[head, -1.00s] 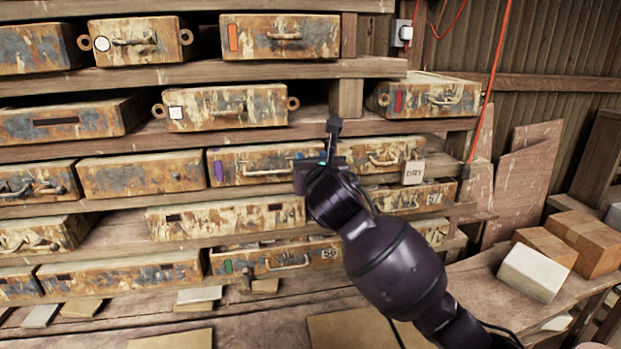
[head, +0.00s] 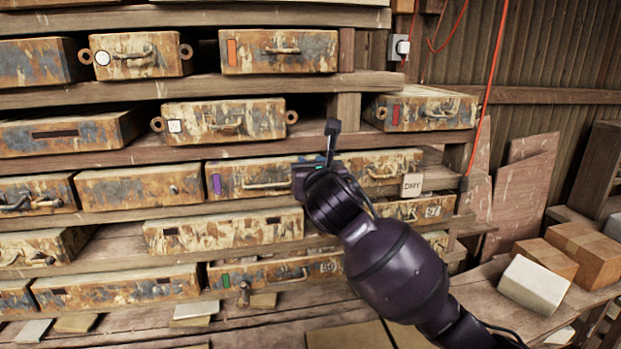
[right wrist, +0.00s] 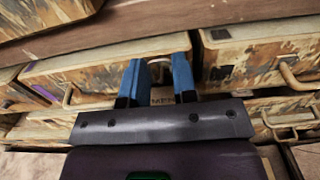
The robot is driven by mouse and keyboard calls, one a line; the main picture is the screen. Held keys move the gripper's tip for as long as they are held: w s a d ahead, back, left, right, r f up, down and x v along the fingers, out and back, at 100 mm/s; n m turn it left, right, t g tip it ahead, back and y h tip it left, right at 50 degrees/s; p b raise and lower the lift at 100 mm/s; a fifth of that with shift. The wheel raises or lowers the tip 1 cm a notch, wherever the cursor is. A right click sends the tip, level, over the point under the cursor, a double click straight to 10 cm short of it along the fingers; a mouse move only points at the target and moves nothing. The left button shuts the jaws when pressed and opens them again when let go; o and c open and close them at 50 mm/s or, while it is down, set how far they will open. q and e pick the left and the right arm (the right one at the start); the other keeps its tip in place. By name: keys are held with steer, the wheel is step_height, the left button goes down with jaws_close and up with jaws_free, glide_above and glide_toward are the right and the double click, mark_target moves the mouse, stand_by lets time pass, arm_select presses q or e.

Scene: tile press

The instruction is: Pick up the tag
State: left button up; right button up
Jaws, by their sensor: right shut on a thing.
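My right gripper (right wrist: 161,76) is in front of the shelf rack, with its two blue fingers pointing toward the drawers. Another pale tag (head: 412,186) marked "DRY" is at the shelf edge just right of my gripper. My left gripper is not in view.
A drawer with a purple mark (head: 235,178) and loop handles lies behind my gripper. Worn shelves with several drawers fill the left and middle. Brown boxes (head: 583,245) and a white block (head: 534,285) sit at the right. A red cord (head: 492,80) hangs nearby.

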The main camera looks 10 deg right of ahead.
arm_select(q)
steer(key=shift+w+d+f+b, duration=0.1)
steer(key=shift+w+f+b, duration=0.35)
steer(key=shift+b, duration=0.5)
arm_select(e)
steer(key=s, duration=1.7)
steer(key=shift+s+f, duration=0.2)
steer(key=shift+s, duration=0.2)
